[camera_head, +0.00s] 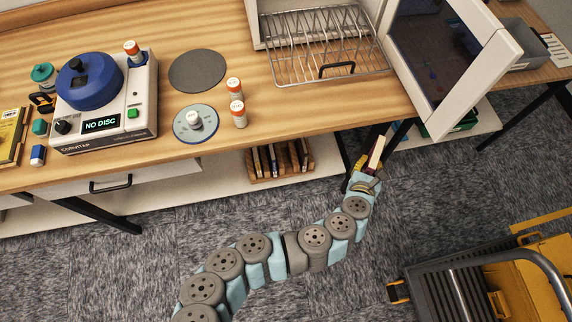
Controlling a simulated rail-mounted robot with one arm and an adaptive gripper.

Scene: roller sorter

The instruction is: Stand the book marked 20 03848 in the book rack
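My gripper (368,166) is at the end of my arm, in front of the table and to the right of the wooden book rack. It appears shut on a thin book (376,152) with pale page edges and a dark reddish cover, held tilted. Its marking cannot be read from here, and the gripper partly hides it. The book rack (284,176) is on the low shelf under the table, apart from the gripper. Several books stand in it, with gaps between some; the table edge hides their tops.
A drawer with a black handle (110,184) and dark table legs flank the low shelf. A wire rack (325,62) and a disc machine (104,100) stand on the table. A yellow book (10,135) lies at far left. A yellow-and-grey cart (480,280) stands lower right.

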